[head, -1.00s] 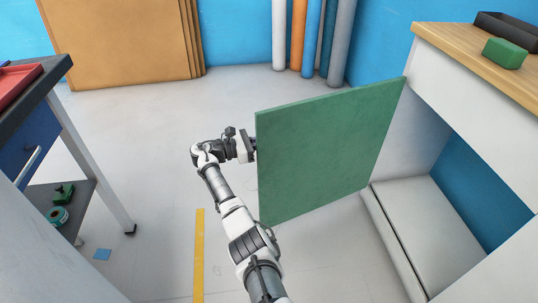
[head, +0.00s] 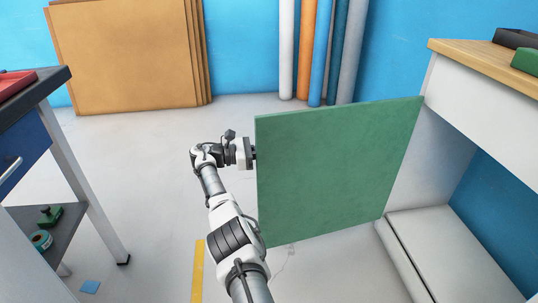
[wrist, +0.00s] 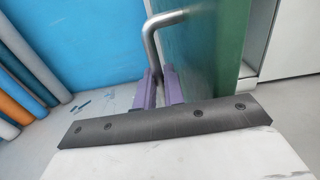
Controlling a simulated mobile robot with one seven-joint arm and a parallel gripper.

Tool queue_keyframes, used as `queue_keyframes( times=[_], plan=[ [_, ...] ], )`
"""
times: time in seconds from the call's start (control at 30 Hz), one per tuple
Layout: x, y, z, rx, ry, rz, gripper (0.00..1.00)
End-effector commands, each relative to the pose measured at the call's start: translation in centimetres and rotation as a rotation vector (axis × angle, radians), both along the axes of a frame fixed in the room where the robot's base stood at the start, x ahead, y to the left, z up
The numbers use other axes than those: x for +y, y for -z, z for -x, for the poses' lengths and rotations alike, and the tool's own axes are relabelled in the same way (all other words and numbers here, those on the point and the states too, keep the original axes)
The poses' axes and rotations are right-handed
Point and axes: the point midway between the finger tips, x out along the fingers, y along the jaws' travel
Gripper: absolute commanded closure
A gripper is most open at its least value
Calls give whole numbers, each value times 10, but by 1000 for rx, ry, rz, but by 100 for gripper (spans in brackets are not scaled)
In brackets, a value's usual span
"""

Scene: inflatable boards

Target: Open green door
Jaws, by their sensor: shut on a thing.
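The green door (head: 335,170) stands swung out from the white cabinet at the right, its flat face toward the head camera. Its hinge side is at the cabinet's front edge, and the cabinet opening is exposed. My gripper (head: 252,152) is at the door's free left edge, its fingertips hidden behind the panel in the head view. In the wrist view the door (wrist: 205,50) carries a grey metal bar handle (wrist: 153,45). My gripper's purple fingers (wrist: 158,90) are shut on the lower part of this handle.
The cabinet (head: 470,105) has a wooden top with a green block (head: 526,60). A workbench (head: 62,130) stands at the left. Brown boards (head: 125,55) and several rolls (head: 307,50) lean at the back wall.

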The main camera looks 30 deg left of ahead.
Motion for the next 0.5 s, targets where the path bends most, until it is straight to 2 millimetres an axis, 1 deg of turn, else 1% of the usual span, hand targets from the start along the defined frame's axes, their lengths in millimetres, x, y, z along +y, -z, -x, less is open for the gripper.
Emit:
queue_keyframes(
  times=[0.03, 0.37, 0.4, 0.5],
  plan=[
    [-5, 1, -4, 2, 10, 2, 100],
    [-5, 0, -4, 2, 10, 1, 100],
    [-5, 1, -4, 2, 10, 2, 85],
    [-4, 0, -3, 2, 8, 1, 72]
  ],
)
